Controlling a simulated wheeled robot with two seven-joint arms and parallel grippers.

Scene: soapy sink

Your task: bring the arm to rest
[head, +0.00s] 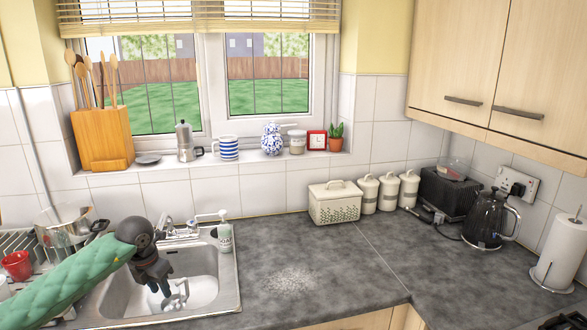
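My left arm, in a green quilted sleeve, comes in from the left in the head view. Its dark gripper (160,287) points down over the steel sink (228,268), above white suds (196,292). A small pale grey object (179,294) shows right beside the fingertips; I cannot tell whether it is touched or held. The fingers are too small and dark to tell whether they are open or shut. My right gripper is not in view.
A tap (180,230) and soap bottle (224,236) stand behind the sink. A steel pot (66,232) and red cup (17,265) are at the left. The worktop (330,265) right of the sink is mostly clear, with white specks. A kettle (488,220) stands farther right.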

